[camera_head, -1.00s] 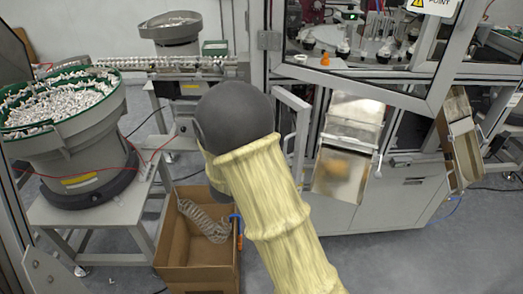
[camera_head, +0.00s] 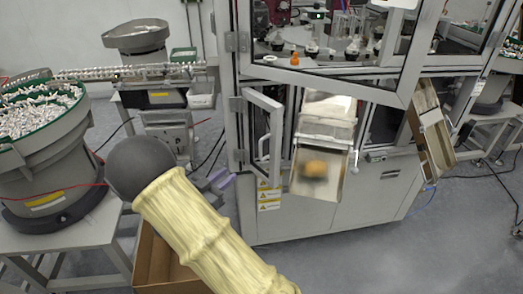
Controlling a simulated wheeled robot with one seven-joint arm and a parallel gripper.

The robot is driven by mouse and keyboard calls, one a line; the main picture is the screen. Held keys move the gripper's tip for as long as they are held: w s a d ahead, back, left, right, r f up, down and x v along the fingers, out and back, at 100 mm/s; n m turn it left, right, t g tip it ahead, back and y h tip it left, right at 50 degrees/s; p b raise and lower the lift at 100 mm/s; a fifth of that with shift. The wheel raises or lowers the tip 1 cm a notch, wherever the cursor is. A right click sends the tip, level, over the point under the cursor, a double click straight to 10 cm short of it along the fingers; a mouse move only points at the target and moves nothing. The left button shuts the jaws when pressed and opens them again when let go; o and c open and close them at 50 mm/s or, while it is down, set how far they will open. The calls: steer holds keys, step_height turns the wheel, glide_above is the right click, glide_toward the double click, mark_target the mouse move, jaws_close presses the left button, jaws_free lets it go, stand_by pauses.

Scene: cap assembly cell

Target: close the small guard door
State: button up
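The small guard door (camera_head: 277,137), a narrow pale frame with a clear pane, stands open at the left front of the machine, swung out from its hinges on the left post. My arm in its yellow sleeve crosses the lower left of the view. Beyond it, part of what looks like my gripper (camera_head: 219,184) shows as a grey-lilac shape, left of the door's lower part. The door and this shape look apart, though depth is hard to judge. The rest of the gripper is hidden behind my arm, so its opening cannot be seen.
A chute (camera_head: 318,187) with a blurred orange item sits right of the door. The large guard frame (camera_head: 409,52) is above it. A bowl feeder (camera_head: 50,180) stands left, and a cardboard box (camera_head: 150,260) lies below my arm. Floor is clear at the lower right.

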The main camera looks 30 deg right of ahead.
mark_target(260, 152)
steer(key=shift+g, duration=0.3)
steer(key=x, duration=0.5)
steer(key=p+x, duration=0.1)
steer(key=x, duration=1)
steer(key=shift+s+d+r+p, duration=0.2)
steer(key=shift+s+p, duration=0.1)
steer(key=shift+p, duration=0.1)
steer(key=shift+w+d, duration=0.1)
steer(key=shift+w, duration=0.2)
steer(key=shift+d, duration=0.1)
jaws_close()
steer(key=shift+s+d, duration=0.1)
steer(key=shift+d, duration=0.25)
steer(key=shift+a+f, duration=0.1)
steer(key=shift+a, duration=0.1)
